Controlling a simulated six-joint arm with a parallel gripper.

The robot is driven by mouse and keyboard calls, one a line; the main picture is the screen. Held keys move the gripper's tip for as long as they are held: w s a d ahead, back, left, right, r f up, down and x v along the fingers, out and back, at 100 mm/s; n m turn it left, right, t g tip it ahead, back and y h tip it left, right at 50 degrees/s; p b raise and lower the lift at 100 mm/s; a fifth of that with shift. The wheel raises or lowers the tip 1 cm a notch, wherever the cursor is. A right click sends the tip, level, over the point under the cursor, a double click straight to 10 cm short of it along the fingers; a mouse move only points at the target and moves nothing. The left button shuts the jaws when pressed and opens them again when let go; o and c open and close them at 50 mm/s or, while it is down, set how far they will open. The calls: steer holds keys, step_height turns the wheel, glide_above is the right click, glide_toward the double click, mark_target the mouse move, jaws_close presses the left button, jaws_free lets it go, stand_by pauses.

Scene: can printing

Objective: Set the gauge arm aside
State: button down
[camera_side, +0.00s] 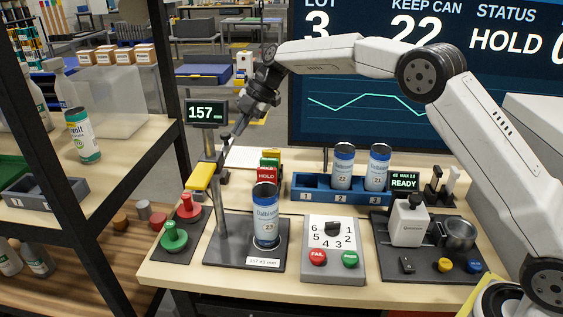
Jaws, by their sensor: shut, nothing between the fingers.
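The gauge stand has a grey post (221,205) on a dark base plate (217,252). The gauge arm, with a yellow end (202,176), sits on the post and points to the front left, not over the can. A blue and white can (266,218) marked 23 stands upright on the base plate, right of the post. My gripper (229,144) is shut and empty, tilted down and left, close above the top of the post. I cannot tell whether its tips touch the gauge arm.
A blue rack (310,190) holds cans 22 and 21 behind. A selector box (331,262) with FAIL and PASS buttons stands right of the can. Red and green knobs (174,236) stand left. A dark-framed shelf (113,170) borders the left side.

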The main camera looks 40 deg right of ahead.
steer(key=shift+w+a, duration=0.15)
steer(key=shift+w, duration=0.1)
stand_by(0.6)
steer(key=d+f+v, duration=0.1)
steer(key=d+v, duration=0.1)
steer(key=v, duration=1)
steer(key=shift+d, duration=0.25)
steer(key=shift+f, duration=0.1)
steer(key=s+f+m+h, duration=0.2)
steer(key=s+f+m, duration=0.5)
steer(key=s, duration=0.4)
steer(key=s+d+f+m+h, duration=0.1)
steer(key=s+f+m+h, duration=0.1)
steer(key=s+f+m, duration=0.5)
steer(key=s+f+m+h, duration=0.2)
steer(key=s+f+m, duration=0.5)
steer(key=s, duration=0.7)
steer(key=shift+s+d+m, duration=0.3)
steer(key=shift+d+m, duration=0.05)
steer(key=shift+m, duration=0.85)
